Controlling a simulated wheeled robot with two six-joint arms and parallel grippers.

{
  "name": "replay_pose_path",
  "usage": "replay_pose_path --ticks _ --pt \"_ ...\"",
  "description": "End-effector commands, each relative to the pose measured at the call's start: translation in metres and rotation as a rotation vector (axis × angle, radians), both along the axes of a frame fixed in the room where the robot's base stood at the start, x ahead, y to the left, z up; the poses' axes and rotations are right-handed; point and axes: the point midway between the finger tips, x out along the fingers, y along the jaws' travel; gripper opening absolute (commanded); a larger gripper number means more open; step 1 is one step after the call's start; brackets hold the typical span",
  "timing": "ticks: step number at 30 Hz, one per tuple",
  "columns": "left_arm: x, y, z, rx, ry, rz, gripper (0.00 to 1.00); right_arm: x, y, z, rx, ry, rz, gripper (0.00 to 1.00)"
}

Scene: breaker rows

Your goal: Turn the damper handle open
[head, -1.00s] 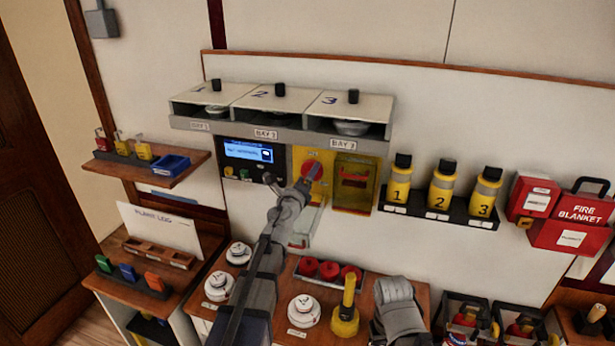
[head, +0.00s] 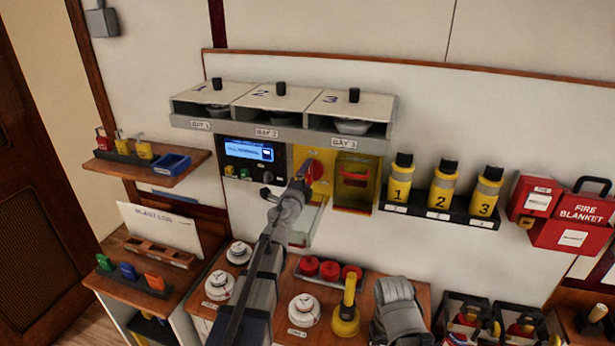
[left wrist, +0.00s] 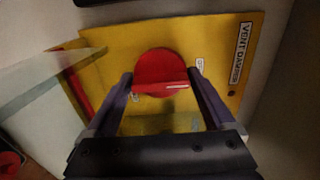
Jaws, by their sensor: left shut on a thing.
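The damper handle (head: 317,174) is a red round knob with a raised grip bar, on the yellow vent damper panel (head: 325,157) at the middle of the wall. In the left wrist view the handle (left wrist: 160,72) lies between my two fingers, and a white line marks its bar. My left gripper (head: 305,176) is shut on it; in the head view the gripper partly covers it. In the left wrist view the panel (left wrist: 215,45) and its "VENT DAMPER" label (left wrist: 242,52) appear turned on their side.
A control box with a lit screen (head: 248,150) is just left of the panel. A yellow-framed box (head: 354,188) with a red bar is just right. The bay shelf (head: 270,133) juts out above. A clear flap (head: 305,222) hangs below the handle.

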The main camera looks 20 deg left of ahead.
Motion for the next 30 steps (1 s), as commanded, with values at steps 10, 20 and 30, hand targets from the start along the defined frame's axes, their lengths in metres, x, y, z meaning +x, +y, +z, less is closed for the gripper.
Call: replay_pose_path --ticks 10,20,30 --pt "-0.0010 -0.0011 -0.0006 -0.026 0.001 -0.003 0.32 0.0000 0.0000 -0.0005 0.000 0.000 0.000 0.50" --pt "-0.0010 -0.0010 -0.0005 -0.025 0.001 -0.002 0.99 0.0000 0.0000 -0.0005 0.000 0.000 0.000 0.50" --pt "-0.0034 -0.0003 -0.0003 -0.024 0.001 -0.001 1.00 0.0000 0.0000 -0.0003 0.000 0.000 0.000 0.50"
